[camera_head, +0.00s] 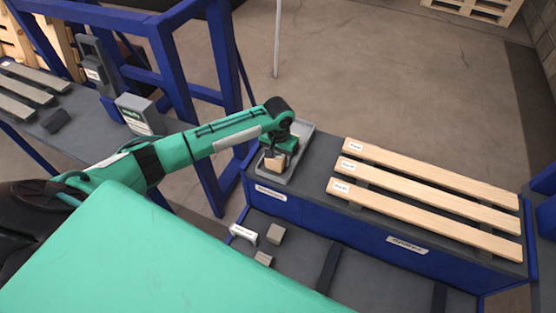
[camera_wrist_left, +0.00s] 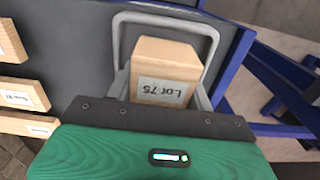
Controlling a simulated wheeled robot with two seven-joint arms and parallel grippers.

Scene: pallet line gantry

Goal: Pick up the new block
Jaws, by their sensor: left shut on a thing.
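A light wooden block (camera_head: 274,161) with a white label is at the grey tray (camera_head: 301,150) on the left end of the dark bench. In the left wrist view the block (camera_wrist_left: 166,57) shows its label, "Lot 75", upside down. My left gripper (camera_head: 276,154) reaches down over the tray and is shut on the block. In the left wrist view its fingers (camera_wrist_left: 164,92) lie on either side of the block, with the tray rim behind it. I cannot tell whether the block touches the tray floor. My right gripper is not in view.
Three labelled wooden boards (camera_head: 430,188) lie on the bench right of the tray. Two small grey-brown blocks (camera_head: 276,234) and a white-labelled item (camera_head: 243,233) are on the lower shelf. A blue frame (camera_head: 204,150) stands left, under my arm. Open floor lies behind the bench.

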